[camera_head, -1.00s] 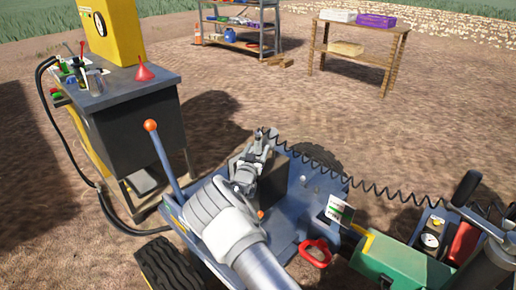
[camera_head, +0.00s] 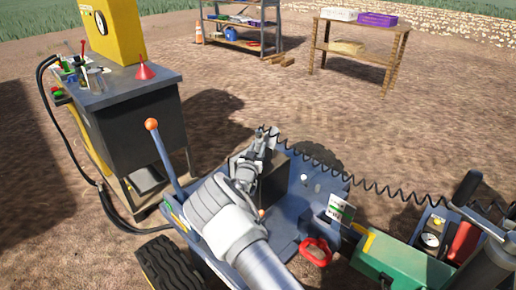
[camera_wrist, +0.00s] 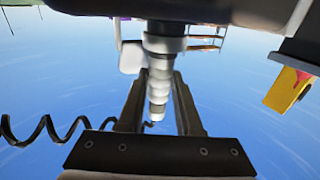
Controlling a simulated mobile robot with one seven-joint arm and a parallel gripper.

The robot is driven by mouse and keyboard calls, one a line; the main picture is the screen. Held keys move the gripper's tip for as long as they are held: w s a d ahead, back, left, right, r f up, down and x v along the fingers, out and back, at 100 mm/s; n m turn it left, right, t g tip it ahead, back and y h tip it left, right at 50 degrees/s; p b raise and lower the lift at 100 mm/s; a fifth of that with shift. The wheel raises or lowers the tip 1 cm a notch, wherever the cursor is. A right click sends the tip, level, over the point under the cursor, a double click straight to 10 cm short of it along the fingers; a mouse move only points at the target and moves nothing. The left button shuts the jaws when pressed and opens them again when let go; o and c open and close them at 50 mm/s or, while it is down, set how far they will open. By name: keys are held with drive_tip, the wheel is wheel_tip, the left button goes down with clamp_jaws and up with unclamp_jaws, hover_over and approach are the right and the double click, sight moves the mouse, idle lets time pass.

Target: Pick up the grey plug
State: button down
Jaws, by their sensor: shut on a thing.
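My gripper (camera_head: 263,142) is over the blue machine (camera_head: 315,192), near a dark block on it. In the wrist view its two fingers (camera_wrist: 158,104) stand on either side of the pale grey, ribbed plug (camera_wrist: 159,80), and they are shut on it. A black coiled cable (camera_wrist: 45,130) runs at the left of that view and reaches toward the plug. In the head view the cable (camera_head: 385,190) stretches from near my gripper to the right. The plug is mostly hidden by my gripper there.
An orange-knobbed lever (camera_head: 152,124) rises left of my arm. A dark cabinet (camera_head: 145,125) with a red funnel (camera_head: 145,71) stands at left. A red handle (camera_head: 316,252) and a green box (camera_head: 405,264) are at right. Bare ground lies behind, before a wooden table (camera_head: 362,24).

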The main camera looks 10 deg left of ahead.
sight(258, 136)
wheel_tip(258, 136, up, 4)
drive_tip(key=shift+r+p, duration=0.25)
drive_tip(key=shift+p, duration=0.3)
drive_tip(key=s+d+r+p, duration=0.2)
drive_tip(key=s+d+r, duration=0.3)
drive_tip(key=d, duration=0.5)
drive_tip(key=shift+s+d+r, duration=0.15)
drive_tip(key=shift+s+r, duration=0.15)
drive_tip(key=shift+r, duration=0.25)
